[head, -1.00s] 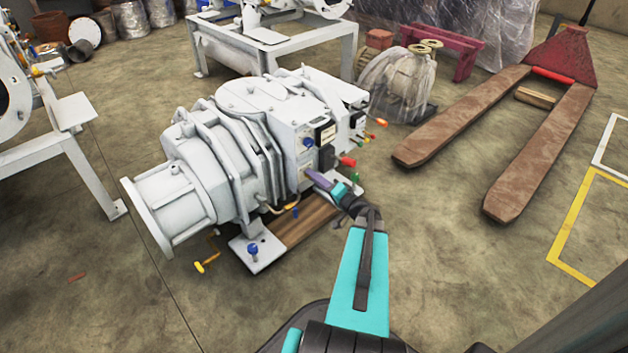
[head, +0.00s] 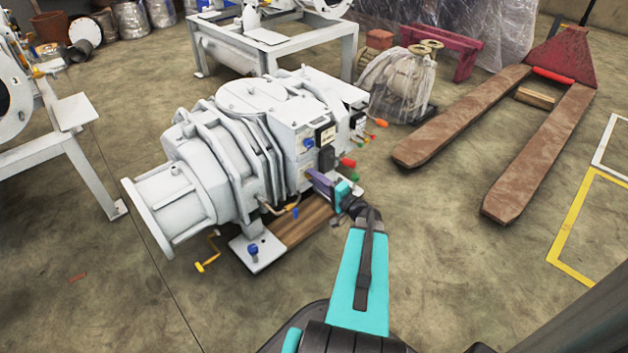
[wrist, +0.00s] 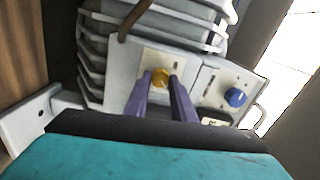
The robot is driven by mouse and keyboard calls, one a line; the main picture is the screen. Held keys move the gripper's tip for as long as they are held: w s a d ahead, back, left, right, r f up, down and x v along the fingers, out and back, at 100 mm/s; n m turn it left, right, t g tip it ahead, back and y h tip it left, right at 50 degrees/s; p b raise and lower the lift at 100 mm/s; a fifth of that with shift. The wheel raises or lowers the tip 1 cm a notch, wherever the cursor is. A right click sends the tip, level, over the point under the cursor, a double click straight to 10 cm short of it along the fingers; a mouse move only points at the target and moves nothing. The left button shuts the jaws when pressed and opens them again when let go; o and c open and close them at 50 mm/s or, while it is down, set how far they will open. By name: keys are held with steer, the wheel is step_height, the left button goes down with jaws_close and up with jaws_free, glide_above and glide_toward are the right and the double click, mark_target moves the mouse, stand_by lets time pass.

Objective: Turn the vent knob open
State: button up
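A yellow knob (wrist: 160,78) sits on a pale plate on the white vacuum pump (head: 215,150). A blue knob (wrist: 236,97) is on the neighbouring panel to its right in the wrist view; it also shows in the head view (head: 308,143). Which knob is the vent knob is not marked legibly. My gripper (wrist: 160,88) has two purple fingers, spread apart, with their tips on either side of the yellow knob. Contact cannot be made out. In the head view my gripper (head: 312,176) is at the pump's front face and hides the yellow knob.
Red (head: 348,162) and orange (head: 381,123) fittings stick out of the pump to the right of my gripper. A yellow handle (head: 207,262) is low at the left. A rusty pallet jack (head: 460,115) stands to the right.

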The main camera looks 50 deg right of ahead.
steer(key=o, duration=0.4)
steer(key=shift+w, duration=0.1)
steer(key=shift+s, duration=0.2)
steer(key=shift+s+a+p, duration=0.15)
steer(key=shift+s+p, duration=0.45)
steer(key=shift+s, duration=1.65)
steer(key=shift+s+a+p, duration=0.2)
steer(key=shift+s+p, duration=0.35)
steer(key=shift+s, duration=1.7)
steer(key=shift+s+a+p, duration=0.15)
steer(key=shift+s+p, duration=0.45)
steer(key=shift+s, duration=1.65)
